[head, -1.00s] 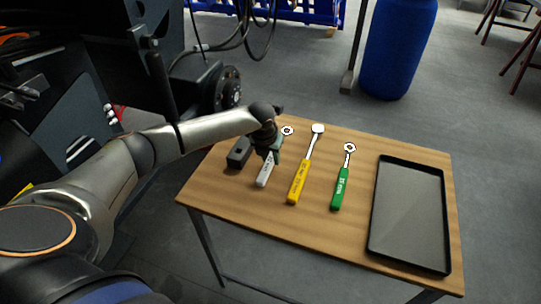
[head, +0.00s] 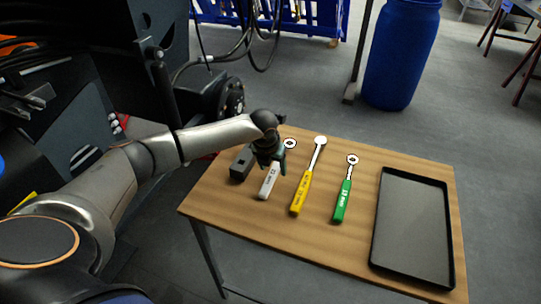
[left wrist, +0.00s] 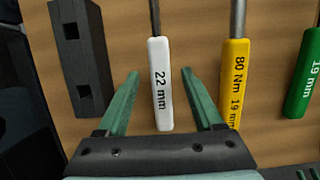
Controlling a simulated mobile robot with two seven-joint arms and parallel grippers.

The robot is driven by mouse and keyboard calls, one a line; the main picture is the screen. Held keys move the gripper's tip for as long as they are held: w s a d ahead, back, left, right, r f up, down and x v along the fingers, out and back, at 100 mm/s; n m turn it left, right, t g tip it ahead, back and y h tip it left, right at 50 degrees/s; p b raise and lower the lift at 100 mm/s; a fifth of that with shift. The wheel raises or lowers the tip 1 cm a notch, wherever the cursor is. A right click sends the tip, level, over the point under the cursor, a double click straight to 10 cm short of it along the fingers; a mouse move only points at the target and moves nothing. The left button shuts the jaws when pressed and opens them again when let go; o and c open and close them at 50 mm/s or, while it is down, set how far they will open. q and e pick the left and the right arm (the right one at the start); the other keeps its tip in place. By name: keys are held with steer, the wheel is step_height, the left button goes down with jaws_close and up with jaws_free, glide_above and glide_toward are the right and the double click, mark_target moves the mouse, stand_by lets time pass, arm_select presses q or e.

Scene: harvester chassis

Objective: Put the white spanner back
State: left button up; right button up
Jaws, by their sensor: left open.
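The white spanner (head: 268,182) lies on the wooden table (head: 330,245), its ring end pointing to the far side. In the left wrist view its white handle (left wrist: 160,85), marked 22 mm, lies between the two green fingers of my left gripper (left wrist: 160,75). The fingers are open, with a gap on each side of the handle. In the head view my left gripper (head: 268,160) is over the spanner and hides part of its shaft. My right gripper is not in view.
A yellow wrench (head: 303,190) and a green spanner (head: 342,200) lie to the right. A dark block (head: 241,163) lies close on the left. An empty black tray (head: 413,265) is at the table's right end. A blue barrel (head: 402,55) stands behind.

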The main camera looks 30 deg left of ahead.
arm_select(q)
steer(key=v, duration=1.1)
steer(key=shift+p, duration=0.4)
steer(key=shift+r, duration=0.1)
